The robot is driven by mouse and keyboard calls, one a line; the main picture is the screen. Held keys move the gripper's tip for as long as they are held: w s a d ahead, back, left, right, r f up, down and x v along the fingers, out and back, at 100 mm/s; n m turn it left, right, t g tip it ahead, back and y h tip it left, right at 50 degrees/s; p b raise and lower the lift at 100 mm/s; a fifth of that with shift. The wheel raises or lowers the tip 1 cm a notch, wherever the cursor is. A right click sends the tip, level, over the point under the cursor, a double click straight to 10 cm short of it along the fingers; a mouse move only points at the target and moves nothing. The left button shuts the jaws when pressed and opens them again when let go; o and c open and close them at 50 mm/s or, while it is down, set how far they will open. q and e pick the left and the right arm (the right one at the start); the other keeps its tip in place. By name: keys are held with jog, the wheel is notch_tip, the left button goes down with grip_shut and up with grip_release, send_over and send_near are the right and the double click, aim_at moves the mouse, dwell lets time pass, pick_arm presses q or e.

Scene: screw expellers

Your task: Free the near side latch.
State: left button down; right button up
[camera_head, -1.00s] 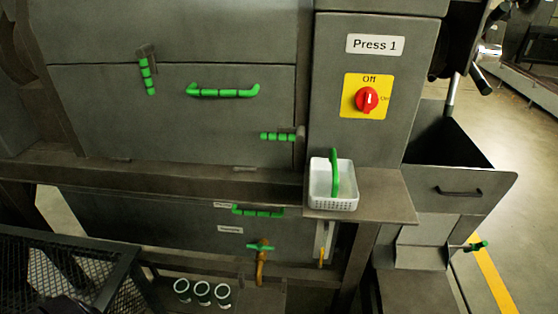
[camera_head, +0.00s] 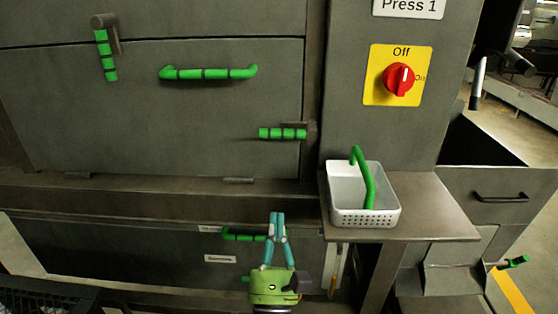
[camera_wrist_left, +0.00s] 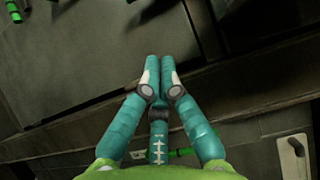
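The side latch (camera_head: 283,133) is a green ribbed handle lying horizontal at the right edge of the grey press door (camera_head: 200,120). A second green latch (camera_head: 106,55) hangs vertical at the door's upper left. My left gripper (camera_head: 277,215), green with teal fingers, is below the side latch, pointing up and apart from it. In the left wrist view its fingertips (camera_wrist_left: 160,62) are together with nothing visible between them. A green handle piece (camera_wrist_left: 13,10) shows at that view's upper left corner. My right gripper is not in view.
A green bar handle (camera_head: 208,73) is on the door. A white basket (camera_head: 365,215) with a green handle stands on a shelf (camera_head: 432,213) to the right. A red knob (camera_head: 398,78) on a yellow plate is above it. A lower green handle (camera_head: 243,236) is beside my gripper.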

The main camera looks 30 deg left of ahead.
aim_at(287, 130)
pick_arm(q)
jog(key=p+x, duration=0.2)
jog(key=x, duration=0.2)
jog(key=r+p+x, duration=0.1)
jog(key=p+x, duration=0.1)
jog(key=x, duration=0.2)
jog(key=s+d+r+p+x, duration=0.1)
jog(key=p+x, duration=0.2)
jog(key=x, duration=0.2)
jog(key=shift+s+r, duration=0.15)
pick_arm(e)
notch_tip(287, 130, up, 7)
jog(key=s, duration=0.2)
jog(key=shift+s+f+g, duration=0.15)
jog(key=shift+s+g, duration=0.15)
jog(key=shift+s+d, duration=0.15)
pick_arm(q)
jog(key=shift+r+m+t+h+p, duration=0.2)
jog(key=shift+m+t+h+p, duration=0.15)
jog(key=shift+m+h, duration=0.3)
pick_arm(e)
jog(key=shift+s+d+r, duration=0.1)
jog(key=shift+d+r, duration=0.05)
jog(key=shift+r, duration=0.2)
